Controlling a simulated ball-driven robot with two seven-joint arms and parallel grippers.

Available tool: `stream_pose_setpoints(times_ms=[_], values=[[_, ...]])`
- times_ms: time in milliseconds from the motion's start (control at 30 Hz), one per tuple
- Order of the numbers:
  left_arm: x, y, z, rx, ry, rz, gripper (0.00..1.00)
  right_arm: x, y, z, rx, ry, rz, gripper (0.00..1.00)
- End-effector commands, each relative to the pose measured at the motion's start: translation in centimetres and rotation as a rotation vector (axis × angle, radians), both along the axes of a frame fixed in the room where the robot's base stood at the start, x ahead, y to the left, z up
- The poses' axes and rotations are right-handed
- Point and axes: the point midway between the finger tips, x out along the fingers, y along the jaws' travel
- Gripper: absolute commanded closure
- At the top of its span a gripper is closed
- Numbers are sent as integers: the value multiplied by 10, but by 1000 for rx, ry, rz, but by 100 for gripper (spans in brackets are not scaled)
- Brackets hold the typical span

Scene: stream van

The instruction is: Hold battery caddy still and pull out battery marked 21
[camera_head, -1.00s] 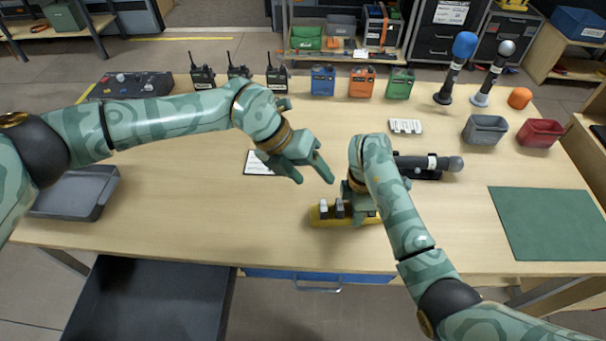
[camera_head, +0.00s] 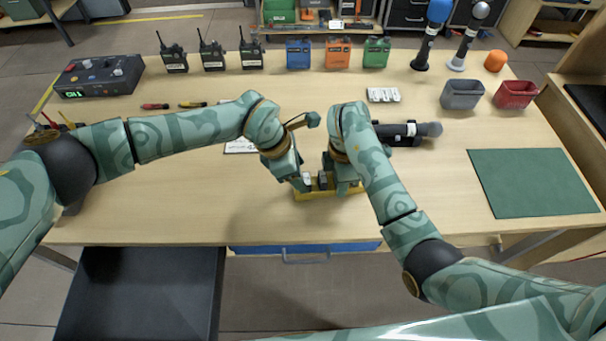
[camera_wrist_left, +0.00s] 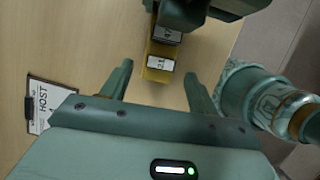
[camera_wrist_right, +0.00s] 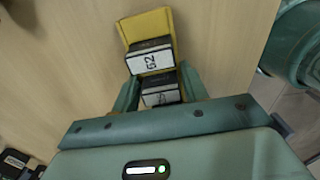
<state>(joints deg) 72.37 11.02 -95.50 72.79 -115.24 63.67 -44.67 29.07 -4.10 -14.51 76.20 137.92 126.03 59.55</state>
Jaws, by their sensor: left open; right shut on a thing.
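The yellow battery caddy (camera_head: 316,195) sits on the table near the front edge. It also shows in the left wrist view (camera_wrist_left: 157,75) and right wrist view (camera_wrist_right: 146,26). Two dark batteries with white labels stand in it. The left-end battery (camera_wrist_left: 160,62) lies ahead of my open left gripper (camera_wrist_left: 158,72), whose fingers are spread either side of the caddy line, empty. Its label (camera_wrist_right: 151,62) is rotated; I cannot read it surely. My right gripper (camera_wrist_right: 160,88) is shut across the caddy beside the other battery (camera_wrist_right: 161,97), which it partly hides.
A black microphone (camera_head: 408,131) lies behind my right gripper. A HOST card (camera_wrist_left: 50,104) lies to the left. Radios (camera_head: 212,55), coloured packs (camera_head: 337,53), bins (camera_head: 462,95) and a green mat (camera_head: 530,182) stand further off. The table's front left is clear.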

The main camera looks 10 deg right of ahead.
Motion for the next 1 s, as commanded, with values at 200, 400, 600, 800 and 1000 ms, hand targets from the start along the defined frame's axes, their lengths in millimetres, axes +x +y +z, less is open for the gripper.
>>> stream_pose_setpoints(times_ms=[200,400,600,800,1000], values=[[0,-11,-26,0,1,2,40,0,0,0,0,-1,0,80],[1,-13,-32,-1,-1,0,40,0,0,0,0,-1,0,80],[1,-13,-32,0,-1,0,48,0,0,0,0,-1,0,80],[1,-13,-32,0,-1,1,88,0,0,0,0,-1,0,80],[1,-13,-32,-1,-1,1,93,0,0,0,0,-1,0,80]])
